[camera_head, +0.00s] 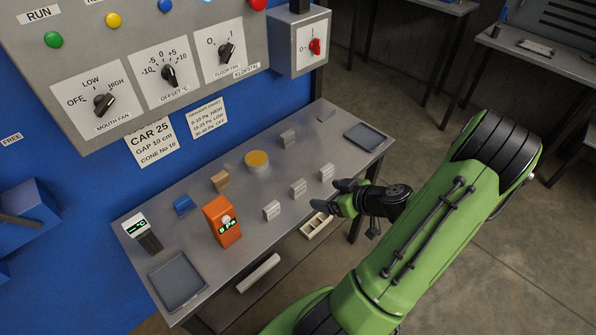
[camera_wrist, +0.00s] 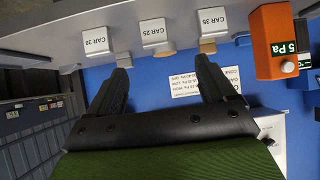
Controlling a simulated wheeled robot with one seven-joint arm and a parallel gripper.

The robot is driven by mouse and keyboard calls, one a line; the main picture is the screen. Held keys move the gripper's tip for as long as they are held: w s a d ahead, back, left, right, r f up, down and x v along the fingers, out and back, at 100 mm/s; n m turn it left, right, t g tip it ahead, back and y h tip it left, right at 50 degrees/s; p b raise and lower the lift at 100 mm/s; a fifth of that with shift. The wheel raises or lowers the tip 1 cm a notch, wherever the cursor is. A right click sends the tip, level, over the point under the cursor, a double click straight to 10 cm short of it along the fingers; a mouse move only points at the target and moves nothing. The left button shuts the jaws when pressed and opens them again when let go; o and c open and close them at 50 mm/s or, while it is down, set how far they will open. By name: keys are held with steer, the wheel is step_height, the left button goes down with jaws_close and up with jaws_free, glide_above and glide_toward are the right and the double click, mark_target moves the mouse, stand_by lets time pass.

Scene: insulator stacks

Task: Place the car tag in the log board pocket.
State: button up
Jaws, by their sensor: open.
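Three pale block-like car tags stand along the table's near edge. In the wrist view they read CAR 30 (camera_wrist: 95,42), CAR 25 (camera_wrist: 153,33) and CAR 35 (camera_wrist: 212,22). In the head view the CAR 35 tag (camera_head: 271,210) is nearest the orange gauge, the CAR 25 tag (camera_head: 298,189) is in the middle, and the CAR 30 tag (camera_head: 326,172) is farthest. My gripper (camera_head: 333,194) is open and empty just off the table edge, beside the tags; its fingers (camera_wrist: 164,65) point towards CAR 25. I cannot make out a log board pocket for certain.
An orange gauge (camera_head: 222,222) reading 5 Pa, a blue block (camera_head: 183,205), a tan block (camera_head: 221,181) and a yellow-topped disc (camera_head: 257,161) stand on the table. Dark trays (camera_head: 178,281) (camera_head: 363,137) lie at both ends. A wall sign (camera_head: 152,141) reads CAR 25.

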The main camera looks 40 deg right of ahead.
mark_target(301, 189)
steer(key=shift+h, duration=0.3)
steer(key=x, duration=1.5)
steer(key=shift+w+d+f+b, duration=0.2)
steer(key=shift+w+d+b, duration=0.05)
steer(key=shift+d+b, duration=0.05)
steer(key=shift+s+r, duration=0.1)
steer(key=shift+c, duration=0.3)
steer(key=c, duration=1.2)
steer(key=shift+o, duration=0.2)
step_height(301, 189, up, 10)
steer(key=shift+p, duration=0.8)
